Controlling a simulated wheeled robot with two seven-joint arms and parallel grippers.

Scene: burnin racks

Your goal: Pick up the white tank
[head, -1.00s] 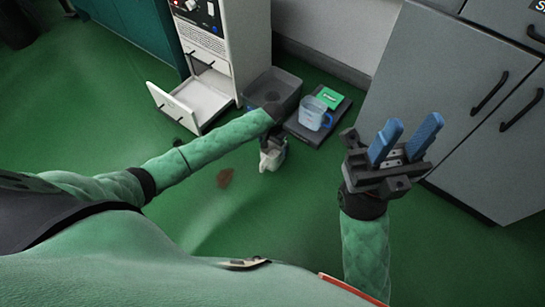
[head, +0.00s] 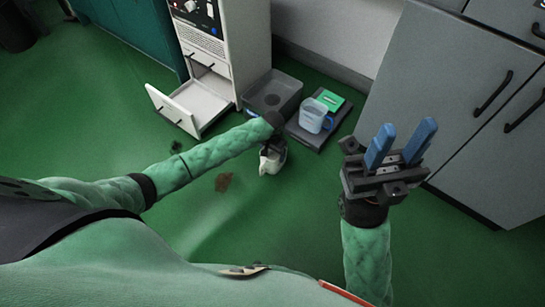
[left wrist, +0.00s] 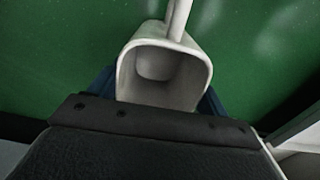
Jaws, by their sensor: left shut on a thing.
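The white tank (head: 268,163) is below the end of my left arm in the head view, above or near the green floor; I cannot tell whether it touches. In the left wrist view the tank (left wrist: 190,80) is an open, hollow white vessel with a narrow white bar rising from its rim. My left gripper (head: 273,147) is shut on it, its blue fingers partly showing on both sides in the wrist view. The wrist hides part of the tank in the head view. My right gripper (head: 405,133) is open and empty, its blue fingers pointing up.
A grey bin (head: 290,88) stands just behind my left wrist. Right of it a dark flat platform (head: 308,138) holds a clear blue-handled jug (head: 313,118) and a green item (head: 330,99). A white cabinet's drawer (head: 172,110) stands open.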

